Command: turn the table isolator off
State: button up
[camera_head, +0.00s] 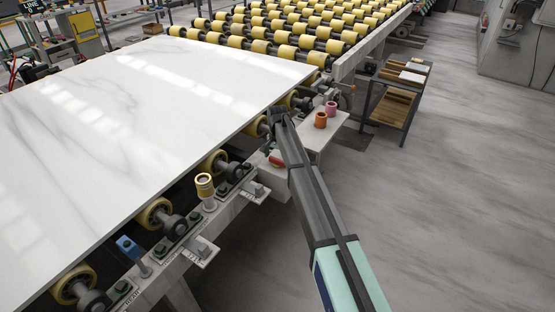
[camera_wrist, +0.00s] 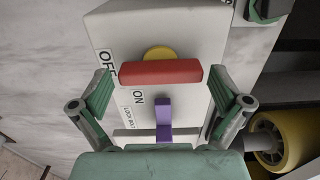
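The table isolator is a pale box (camera_wrist: 185,24) on the slab table's side. Its red handle (camera_wrist: 180,72) lies crosswise in the wrist view, in front of a yellow disc (camera_wrist: 158,53). An OFF label (camera_wrist: 106,64) and an ON label (camera_wrist: 138,97) are at the left. A purple piece (camera_wrist: 163,115) stands on the box below the handle. My gripper (camera_wrist: 160,77) is open, one finger on each side of the handle, with no clear contact. In the head view the red handle (camera_head: 276,158) shows beside my arm; my fingertips are not clear there.
A large white slab (camera_head: 130,110) lies on yellow rollers (camera_head: 158,213) at the left. An orange cup (camera_head: 320,120) and a pink cup (camera_head: 331,108) stand on a shelf right of my arm. A small cart (camera_head: 398,90) stands farther right. The floor at right is clear.

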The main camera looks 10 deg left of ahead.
aim_at(277, 159)
jog(key=shift+r, duration=0.15)
notch_tip(277, 159, up, 12)
dwell(0.6)
jog(key=shift+w, duration=0.1)
jog(key=s+d+f+n+g, duration=0.15)
jog(key=s+d+f, duration=0.35)
jog(key=s+f, duration=0.6)
jog(key=s+d+f+n, duration=0.3)
jog(key=s+d+f, duration=0.3)
jog(key=s+f, duration=0.4)
jog(key=s+d+f+n, duration=0.2)
jog(key=s+d+f, duration=0.3)
jog(key=s+f, duration=0.6)
jog(key=s+d+f+g, duration=0.1)
jog(key=s+d+f, duration=0.2)
jog(key=s, duration=0.9)
jog(key=s+d+f+g, duration=0.2)
jog(key=s+d+f, duration=0.1)
jog(key=s, duration=1)
jog(key=s+d+f+m+g, duration=0.1)
jog(key=s+d+f, duration=0.3)
jog(key=s, duration=0.9)
jog(key=shift+s+d+g, duration=0.25)
jog(key=shift+g, duration=0.4)
